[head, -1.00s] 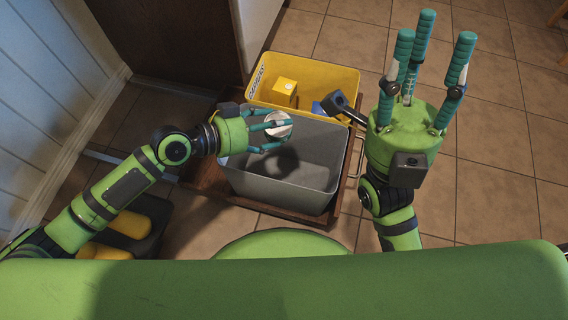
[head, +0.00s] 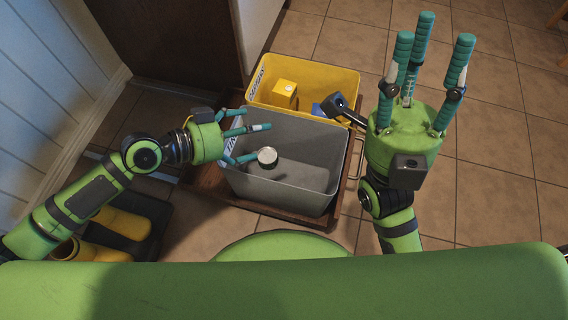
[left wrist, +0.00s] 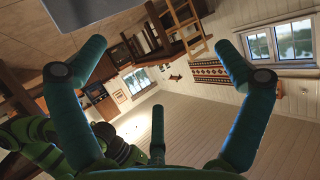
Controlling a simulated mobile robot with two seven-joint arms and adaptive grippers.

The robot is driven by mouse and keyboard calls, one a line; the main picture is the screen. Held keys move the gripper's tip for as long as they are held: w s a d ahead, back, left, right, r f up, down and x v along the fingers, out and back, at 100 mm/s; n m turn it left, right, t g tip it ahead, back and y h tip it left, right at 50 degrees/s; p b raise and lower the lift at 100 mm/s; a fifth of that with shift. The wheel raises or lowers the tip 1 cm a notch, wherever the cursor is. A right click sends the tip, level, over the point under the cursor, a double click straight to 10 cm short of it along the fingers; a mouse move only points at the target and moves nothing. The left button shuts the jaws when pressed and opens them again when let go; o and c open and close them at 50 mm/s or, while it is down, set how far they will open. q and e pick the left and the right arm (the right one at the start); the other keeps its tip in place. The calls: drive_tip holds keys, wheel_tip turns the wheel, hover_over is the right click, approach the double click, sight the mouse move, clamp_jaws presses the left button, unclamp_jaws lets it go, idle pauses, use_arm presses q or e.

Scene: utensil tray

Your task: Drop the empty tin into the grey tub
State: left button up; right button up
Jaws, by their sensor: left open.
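The tin (head: 267,157), small and round with a pale top, shows inside the outline of the grey tub (head: 335,195). I cannot tell whether it is falling or resting. My left gripper (head: 250,135) is open over the left part of the tub, its fingers spread. One fingertip appears right beside the tin; whether they touch is unclear. In the left wrist view the fingers are apart with nothing between them, and the tin does not show. My right gripper (head: 430,52) is open and empty, fingers pointing up the picture, right of the tub.
A yellow bin (head: 345,80) stands behind the tub, holding a yellow box (head: 285,93) and something blue (head: 321,110). Both containers sit in a brown wooden drawer (head: 205,183). Yellow boots (head: 122,222) stand on a dark tray at lower left.

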use_arm(q)
drive_tip(key=v, duration=0.7)
idle(0.3)
